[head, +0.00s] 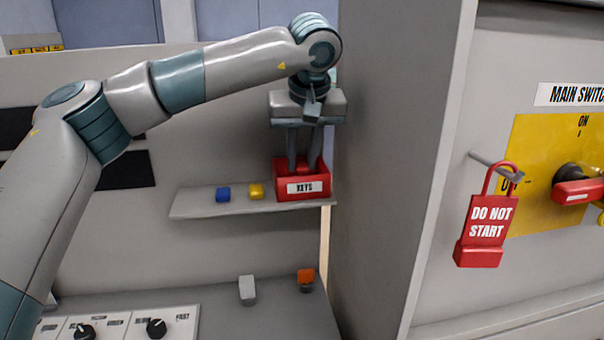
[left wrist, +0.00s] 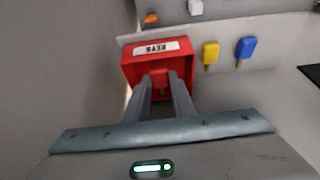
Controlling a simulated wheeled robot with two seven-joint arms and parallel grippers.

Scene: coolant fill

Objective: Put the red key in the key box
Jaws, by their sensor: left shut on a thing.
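The key box (head: 318,166) is a red open-topped box labelled KEYS at the right end of a grey shelf. It also shows in the left wrist view (left wrist: 130,62). My left gripper (head: 303,165) points down over it, with its fingertips inside the box opening. In the left wrist view the fingers are shut on a small red thing, the red key (left wrist: 160,77), mostly hidden by the fingers and red box. I cannot tell whether the key touches the box floor. My right gripper is in neither view.
A blue key (head: 223,194) and a yellow key (head: 256,190) sit on the shelf (head: 190,208) left of the box. A grey cabinet wall (head: 385,170) stands close on the right. A red DO NOT START padlock (head: 485,230) hangs beside the main switch (head: 580,192).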

